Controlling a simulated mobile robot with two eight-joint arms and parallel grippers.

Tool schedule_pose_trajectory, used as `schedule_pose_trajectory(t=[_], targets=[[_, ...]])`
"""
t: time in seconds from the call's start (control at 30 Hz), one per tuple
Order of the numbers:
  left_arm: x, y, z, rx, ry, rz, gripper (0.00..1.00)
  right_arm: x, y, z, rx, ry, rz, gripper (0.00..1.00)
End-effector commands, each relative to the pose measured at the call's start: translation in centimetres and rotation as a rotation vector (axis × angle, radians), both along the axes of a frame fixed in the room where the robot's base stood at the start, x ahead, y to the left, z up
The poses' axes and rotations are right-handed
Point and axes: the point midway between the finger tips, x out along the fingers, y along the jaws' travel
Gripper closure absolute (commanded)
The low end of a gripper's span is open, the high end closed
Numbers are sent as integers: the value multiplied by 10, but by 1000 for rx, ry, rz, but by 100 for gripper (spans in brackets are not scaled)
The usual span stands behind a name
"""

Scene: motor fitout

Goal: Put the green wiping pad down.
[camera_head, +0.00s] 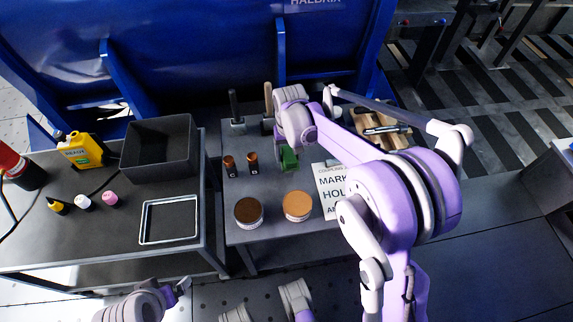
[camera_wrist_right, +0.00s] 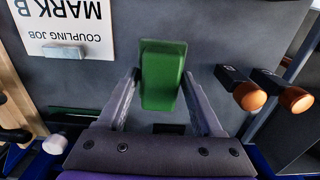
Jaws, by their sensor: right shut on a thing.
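The green wiping pad (camera_wrist_right: 162,75) is a small green block between the two fingers of my right gripper (camera_wrist_right: 160,95) in the right wrist view. My right gripper is shut on it. In the head view the pad (camera_head: 289,158) shows just below my right gripper (camera_head: 284,146), over the grey table (camera_head: 270,243) behind the paper sign. I cannot tell whether its underside touches the table. Purple parts of my left arm show at the bottom left of the head view, and the state of its gripper is unclear.
Two round brown-topped tins (camera_head: 271,208) stand nearer the front. A white sign (camera_head: 331,190) lies right. Upright tools (camera_head: 236,112) stand at the back. The left table holds a dark bin (camera_head: 160,150) and a tray (camera_head: 169,220).

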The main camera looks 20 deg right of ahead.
Motion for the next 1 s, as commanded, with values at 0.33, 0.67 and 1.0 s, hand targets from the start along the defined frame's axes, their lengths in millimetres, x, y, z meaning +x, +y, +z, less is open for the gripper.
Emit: schedule_pose_trajectory(t=[0.33,0.67,1.0], targets=[[1,0,-12,0,4,0,2,0,0,-39,0,0,1,99],[1,0,-13,0,4,0,2,0,0,-44,0,0,1,99],[1,0,-15,0,5,0,2,0,0,-47,0,0,1,2]])
